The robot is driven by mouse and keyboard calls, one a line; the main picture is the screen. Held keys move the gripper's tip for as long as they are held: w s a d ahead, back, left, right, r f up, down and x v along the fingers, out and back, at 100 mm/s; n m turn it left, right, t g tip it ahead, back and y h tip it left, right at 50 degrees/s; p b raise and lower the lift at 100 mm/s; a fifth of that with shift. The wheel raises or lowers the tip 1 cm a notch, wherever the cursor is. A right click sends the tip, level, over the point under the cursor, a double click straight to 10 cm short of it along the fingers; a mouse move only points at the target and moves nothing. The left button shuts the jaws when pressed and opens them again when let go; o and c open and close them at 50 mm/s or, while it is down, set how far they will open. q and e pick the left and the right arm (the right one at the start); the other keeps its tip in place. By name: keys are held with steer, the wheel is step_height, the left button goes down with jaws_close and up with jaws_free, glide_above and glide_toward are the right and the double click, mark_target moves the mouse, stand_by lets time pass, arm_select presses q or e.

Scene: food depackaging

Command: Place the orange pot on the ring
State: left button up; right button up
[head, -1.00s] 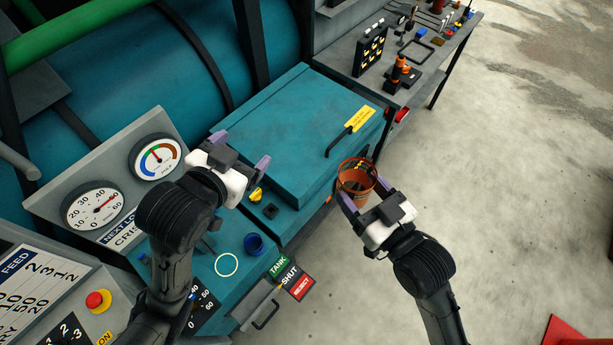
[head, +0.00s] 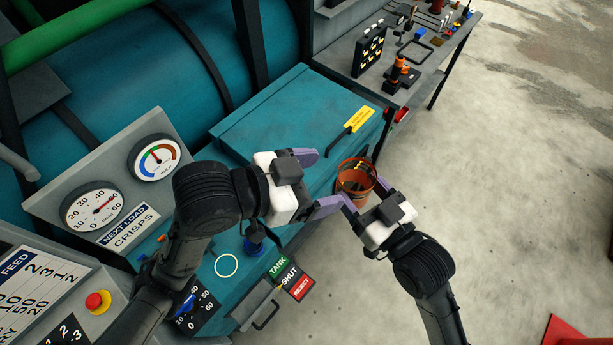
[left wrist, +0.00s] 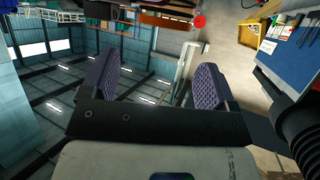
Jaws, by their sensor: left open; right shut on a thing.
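The orange pot (head: 355,176) is an open, see-through orange cup at the right of the teal machine. My right gripper (head: 364,200) is shut on it and holds it up beside the machine's edge. Dark and yellow bits show inside or behind it. The ring (head: 226,265) is a thin pale circle on the teal panel at lower left; nothing stands on it. My left gripper (head: 325,180) is open and empty, its fingers pointing right toward the pot and apart from it. In the left wrist view its purple fingers (left wrist: 151,85) are spread with nothing between them.
A blue knob (head: 254,245) stands close to the ring, partly covered by my left arm. The teal lid (head: 290,125) with a black handle lies behind the grippers. TANK, SHUT and REJECT labels (head: 289,277) sit at the front edge. Open floor lies right.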

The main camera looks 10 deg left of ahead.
mark_target(372, 172)
arm_select(q)
steer(key=x, duration=1)
steer(key=shift+d+f, duration=0.1)
steer(key=c, duration=0.7)
arm_select(e)
steer(key=shift+a, duration=0.1)
arm_select(q)
steer(key=shift+c, duration=0.2)
arm_select(e)
steer(key=o, duration=0.8)
steer(key=shift+c, duration=0.2)
steer(key=shift+o, duration=1.2)
